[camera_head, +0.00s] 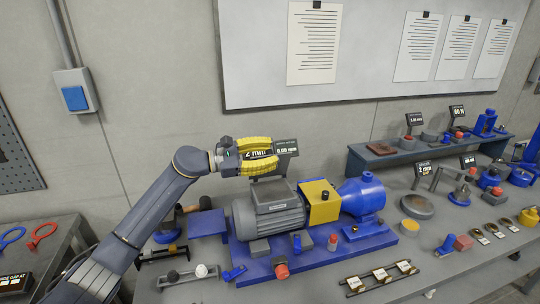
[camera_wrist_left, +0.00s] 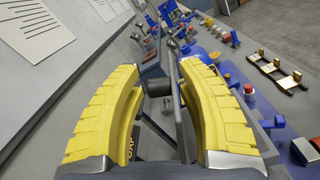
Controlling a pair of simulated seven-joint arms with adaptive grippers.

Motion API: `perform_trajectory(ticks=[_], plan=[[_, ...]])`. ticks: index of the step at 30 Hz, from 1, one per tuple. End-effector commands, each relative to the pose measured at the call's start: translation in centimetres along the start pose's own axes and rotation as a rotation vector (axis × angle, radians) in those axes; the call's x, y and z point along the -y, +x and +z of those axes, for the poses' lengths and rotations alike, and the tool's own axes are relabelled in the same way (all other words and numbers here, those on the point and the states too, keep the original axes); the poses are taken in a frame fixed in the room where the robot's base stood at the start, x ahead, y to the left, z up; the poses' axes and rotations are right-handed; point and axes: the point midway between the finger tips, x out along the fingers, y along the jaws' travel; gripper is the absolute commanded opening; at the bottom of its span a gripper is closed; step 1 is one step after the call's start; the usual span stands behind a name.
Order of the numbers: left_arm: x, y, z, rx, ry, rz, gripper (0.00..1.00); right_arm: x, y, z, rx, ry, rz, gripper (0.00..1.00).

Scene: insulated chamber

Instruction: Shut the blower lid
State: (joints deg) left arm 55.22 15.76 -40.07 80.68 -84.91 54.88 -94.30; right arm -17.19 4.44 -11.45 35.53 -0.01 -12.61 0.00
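The blower unit is a grey motor (camera_head: 268,210) with a yellow box (camera_head: 320,203) and a rounded blue housing (camera_head: 362,196), on a blue base plate (camera_head: 345,243). I cannot tell for sure which part is the lid. My left gripper (camera_head: 268,154) is above and behind the grey motor, its yellow fingers pointing right. In the left wrist view the fingers (camera_wrist_left: 164,72) are spread, with a grey upright panel (camera_wrist_left: 181,105) seen in the gap; I cannot tell whether they touch it. My right gripper is in neither view.
Small parts and a rack (camera_head: 380,281) lie in front of the base plate. Gauges and blue tools fill the bench at right, with a raised shelf (camera_head: 410,148) behind. A whiteboard (camera_head: 370,85) hangs on the wall.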

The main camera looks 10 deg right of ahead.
Motion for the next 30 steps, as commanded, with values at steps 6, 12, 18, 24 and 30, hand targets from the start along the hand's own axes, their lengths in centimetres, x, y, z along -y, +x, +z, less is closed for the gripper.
perform_trajectory(ticks=[6,12,18,24,30], plan=[[0.2,0.1,-0.1,-0.001,-0.003,-0.003,0.45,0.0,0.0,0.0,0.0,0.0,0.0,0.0],[0.2,-0.4,-0.2,-0.003,-0.004,-0.003,0.45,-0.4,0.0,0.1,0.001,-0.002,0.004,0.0],[0.1,-3.0,-0.2,-0.004,-0.003,-0.001,0.45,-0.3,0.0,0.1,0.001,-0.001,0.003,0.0],[0.2,-6.5,-0.3,-0.004,-0.003,-0.002,0.45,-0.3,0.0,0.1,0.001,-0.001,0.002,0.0],[0.1,-9.5,-0.2,-0.003,-0.002,-0.002,0.45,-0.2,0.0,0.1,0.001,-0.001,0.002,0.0]])
